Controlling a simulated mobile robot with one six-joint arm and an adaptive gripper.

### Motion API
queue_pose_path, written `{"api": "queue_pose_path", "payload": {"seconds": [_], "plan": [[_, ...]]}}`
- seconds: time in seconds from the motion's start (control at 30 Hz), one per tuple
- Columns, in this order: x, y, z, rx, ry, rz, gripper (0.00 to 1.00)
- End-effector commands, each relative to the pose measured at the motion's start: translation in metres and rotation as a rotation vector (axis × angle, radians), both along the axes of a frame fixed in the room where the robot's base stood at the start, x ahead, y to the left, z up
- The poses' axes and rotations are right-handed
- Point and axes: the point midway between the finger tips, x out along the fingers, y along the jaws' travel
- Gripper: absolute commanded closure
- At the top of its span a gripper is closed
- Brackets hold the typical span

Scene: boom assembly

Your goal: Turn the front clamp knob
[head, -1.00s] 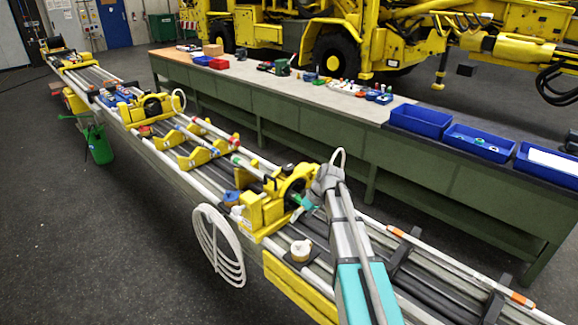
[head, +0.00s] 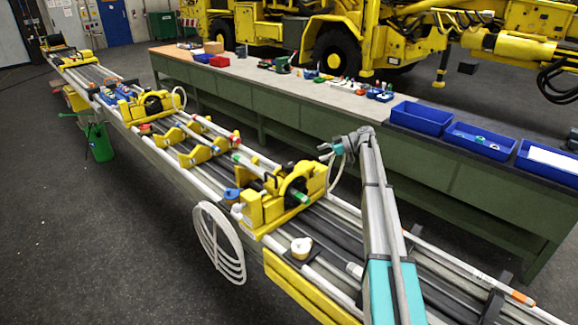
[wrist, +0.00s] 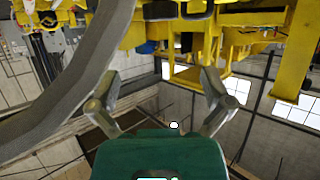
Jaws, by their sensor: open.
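The near yellow clamp block (head: 262,212) stands upright on the long rail assembly, with a dark round opening facing right. A green-tipped rod end (head: 300,196) shows in that opening. A blue knob-like part (head: 231,194) sits at the block's left side, with a small white round part (head: 237,211) beside it. I cannot tell which is the front clamp knob. My gripper (head: 325,152) is raised behind and to the right of the block, apart from it, pointing left. In the wrist view my gripper (wrist: 160,108) is open, with nothing between its fingers; no knob shows there.
A white round part (head: 301,246) sits on a dark plate in front of the block. A white coiled hose (head: 219,245) hangs off the rail's near side. Behind stands a long green workbench (head: 290,110) with blue bins (head: 420,118). A yellow machine (head: 340,35) stands beyond.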

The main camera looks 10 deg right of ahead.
Motion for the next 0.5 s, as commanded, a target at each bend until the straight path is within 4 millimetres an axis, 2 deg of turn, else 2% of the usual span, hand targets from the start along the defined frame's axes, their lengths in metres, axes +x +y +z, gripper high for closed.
{"api": "queue_pose_path", "payload": {"seconds": [0.27, 0.5], "plan": [[0.0, 0.001, -0.001, -0.002, 0.002, -0.001, 0.0], [0.001, 0.013, -0.007, -0.002, 0.004, 0.001, 0.0]]}}
